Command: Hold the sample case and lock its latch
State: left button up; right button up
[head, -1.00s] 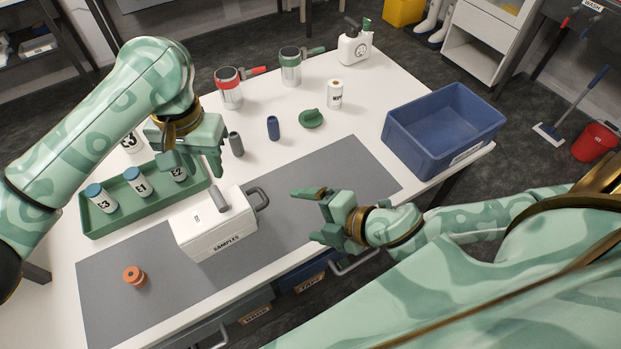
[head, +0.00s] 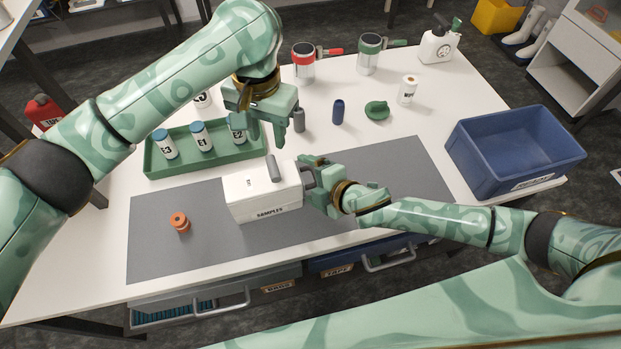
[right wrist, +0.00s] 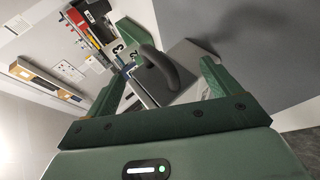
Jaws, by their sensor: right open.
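The white sample case (head: 262,200), labelled SAMPLES, stands on the grey mat. Its grey latch lever (head: 273,168) stands tilted up from the top. My left gripper (head: 266,146) is open and empty above and just behind the case, near the lever. My right gripper (head: 308,175) is open at the right end of the case. In the right wrist view the dark case handle (right wrist: 165,68) lies between the two open fingers; I cannot tell whether they touch it. In the head view that handle is mostly hidden by the gripper.
A green tray (head: 158,172) with labelled bottles stands behind left of the case. An orange knob-like piece (head: 180,222) lies on the mat (head: 215,255). A grey cylinder (head: 299,121) and a blue one (head: 338,112) stand behind. A blue bin (head: 515,150) is at right.

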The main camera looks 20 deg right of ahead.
jog(key=shift+w+f, duration=0.1)
jog(key=shift+f, duration=0.1)
grip_shut()
jog(key=shift+r, duration=0.2)
dwell(0.9)
